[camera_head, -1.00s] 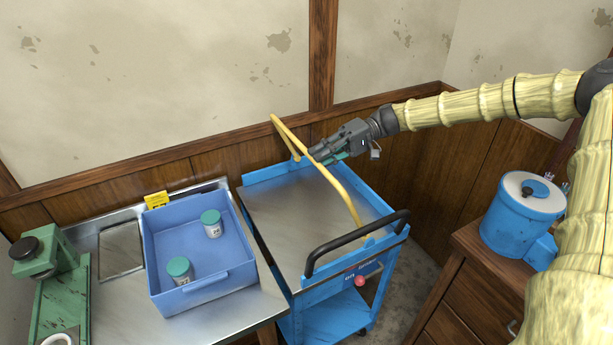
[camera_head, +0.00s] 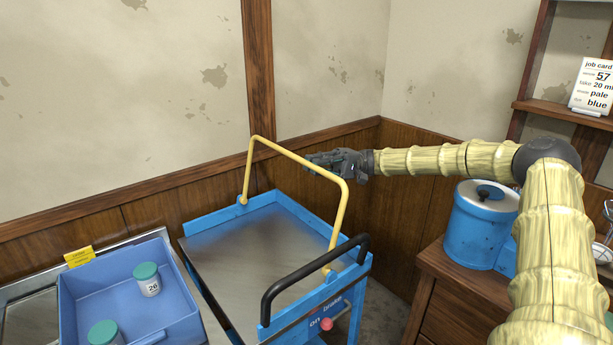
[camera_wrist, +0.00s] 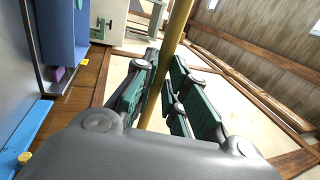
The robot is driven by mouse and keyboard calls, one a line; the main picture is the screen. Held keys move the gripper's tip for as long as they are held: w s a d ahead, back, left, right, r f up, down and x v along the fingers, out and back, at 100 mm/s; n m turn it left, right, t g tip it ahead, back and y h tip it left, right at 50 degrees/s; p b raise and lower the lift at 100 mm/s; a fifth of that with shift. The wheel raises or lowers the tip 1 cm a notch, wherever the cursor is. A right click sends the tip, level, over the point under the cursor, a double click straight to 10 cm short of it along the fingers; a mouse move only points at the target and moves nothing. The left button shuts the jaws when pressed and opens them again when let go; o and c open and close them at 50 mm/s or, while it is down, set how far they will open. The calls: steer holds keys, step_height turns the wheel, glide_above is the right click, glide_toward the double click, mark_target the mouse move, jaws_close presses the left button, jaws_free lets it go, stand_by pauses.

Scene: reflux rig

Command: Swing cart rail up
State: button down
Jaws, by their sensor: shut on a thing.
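The yellow cart rail (camera_head: 289,151) stands raised above the blue cart (camera_head: 276,197), its two legs rising from pivots on the cart's sides. My gripper (camera_head: 318,163) is at the rail's top bar, toward the right, and is shut on it. In the wrist view the rail (camera_wrist: 168,78) runs between the gripper's green-padded fingers (camera_wrist: 165,95). The cart's metal top is bare.
A black push handle (camera_head: 313,273) and a red knob (camera_head: 327,324) are at the cart's near end. A blue tray (camera_head: 110,306) with two teal-lidded jars stands at left. A blue pot (camera_head: 480,228) sits on the wooden cabinet at right. Walls are close behind.

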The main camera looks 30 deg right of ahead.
steer(key=shift+d+f+b, duration=0.45)
steer(key=shift+d+f, duration=0.3)
steer(key=shift+f, duration=0.15)
steer(key=c, duration=1.5)
jaws_free()
steer(key=shift+w+f, duration=0.1)
steer(key=shift+w, duration=0.05)
steer(key=shift+o, duration=0.2)
steer(key=shift+r, duration=0.3)
steer(key=v, duration=1.2)
steer(key=shift+d, duration=0.2)
steer(key=shift+a, duration=0.15)
